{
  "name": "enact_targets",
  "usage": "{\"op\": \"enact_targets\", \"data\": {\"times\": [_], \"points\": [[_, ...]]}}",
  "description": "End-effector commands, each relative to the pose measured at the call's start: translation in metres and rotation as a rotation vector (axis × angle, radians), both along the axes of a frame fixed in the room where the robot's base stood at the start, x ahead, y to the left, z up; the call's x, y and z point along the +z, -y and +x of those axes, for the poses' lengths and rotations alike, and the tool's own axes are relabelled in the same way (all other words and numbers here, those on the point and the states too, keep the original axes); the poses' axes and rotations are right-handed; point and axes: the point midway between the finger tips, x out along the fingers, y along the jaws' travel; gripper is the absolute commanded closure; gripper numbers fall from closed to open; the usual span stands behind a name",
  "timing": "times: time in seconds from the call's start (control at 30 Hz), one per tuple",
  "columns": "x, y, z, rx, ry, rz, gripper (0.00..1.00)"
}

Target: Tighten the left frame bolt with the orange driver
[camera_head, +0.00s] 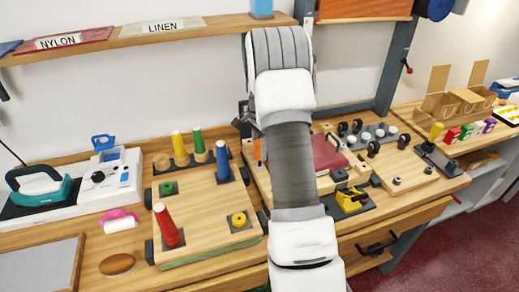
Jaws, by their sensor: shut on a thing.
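My arm (292,165) rises through the middle of the view and bends over in front of the wall. My gripper is hidden behind it; a small dark part juts out at the arm's left side, and I cannot tell what it is. A small patch of orange (257,150) shows just left of the arm, over the bench; I cannot tell whether it is the orange driver. A grey-blue frame stands behind the arm, with its right post (396,65) in clear view. The left post is mostly covered by my arm, and I cannot make out the left frame bolt.
A wooden board (205,205) with coloured cones lies left of my arm. A white machine (110,180) stands farther left. Wheels, a yellow clamp (350,200) and a red block (328,152) crowd the right side. A shelf (180,35) with fabric swatches runs above.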

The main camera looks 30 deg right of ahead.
Motion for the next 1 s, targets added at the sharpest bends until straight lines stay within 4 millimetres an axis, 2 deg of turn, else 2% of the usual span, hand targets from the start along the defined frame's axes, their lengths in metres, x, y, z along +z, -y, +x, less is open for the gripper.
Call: {"op": "enact_targets", "data": {"times": [0.17,0.8,1.0], "points": [[0.0006,-0.0005,0.0005,-0.138,0.0,-0.002,1.0],[0.0029,0.0007,0.0007,-1.053,0.0,-0.003,1.0],[0.0015,0.001,0.0008,-1.268,0.0,-0.002,1.0]]}}
